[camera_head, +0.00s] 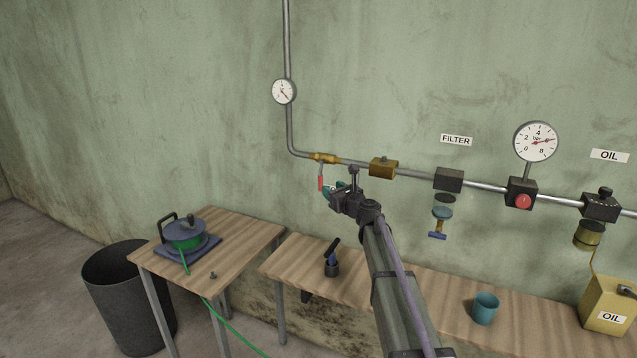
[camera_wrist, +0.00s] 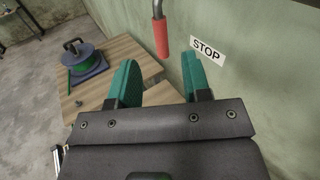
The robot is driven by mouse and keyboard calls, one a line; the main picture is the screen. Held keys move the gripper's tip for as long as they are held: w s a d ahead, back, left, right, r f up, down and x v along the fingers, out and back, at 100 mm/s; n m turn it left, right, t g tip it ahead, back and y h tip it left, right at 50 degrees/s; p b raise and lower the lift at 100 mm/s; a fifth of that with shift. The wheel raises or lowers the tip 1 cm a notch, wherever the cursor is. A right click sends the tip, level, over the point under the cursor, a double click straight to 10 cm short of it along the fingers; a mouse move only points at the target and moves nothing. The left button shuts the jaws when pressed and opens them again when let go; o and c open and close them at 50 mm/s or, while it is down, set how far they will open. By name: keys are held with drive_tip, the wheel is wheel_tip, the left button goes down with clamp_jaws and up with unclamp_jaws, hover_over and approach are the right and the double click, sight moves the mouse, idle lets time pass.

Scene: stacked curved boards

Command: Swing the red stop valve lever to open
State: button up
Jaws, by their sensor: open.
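The red stop valve lever (camera_head: 320,183) hangs down from the brass valve (camera_head: 324,158) on the wall pipe. In the wrist view its red grip (camera_wrist: 161,38) shows ahead of my fingertips, in line with the gap between them, with a grey shank above. My gripper (camera_head: 332,189) is close to the right of the lever in the head view. Its two green fingers (camera_wrist: 158,75) are apart in the wrist view with nothing between them. I cannot tell whether either finger touches the lever. A STOP label (camera_wrist: 207,50) is on the wall to the right of the grip.
The pipe continues right to a brass block (camera_head: 383,167), a filter (camera_head: 449,180) and a gauge (camera_head: 535,141). Below are a bench (camera_head: 410,290) with a blue cup (camera_head: 485,308), and a table (camera_head: 240,235) with a green hose reel (camera_head: 184,235). A black bin (camera_head: 125,295) stands left.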

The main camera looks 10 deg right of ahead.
sight(322, 181)
drive_tip(key=shift+m, duration=0.4)
drive_tip(key=x, duration=1)
drive_tip(key=shift+w+r, duration=0.15)
drive_tip(key=shift+c, duration=0.2)
clamp_jaws()
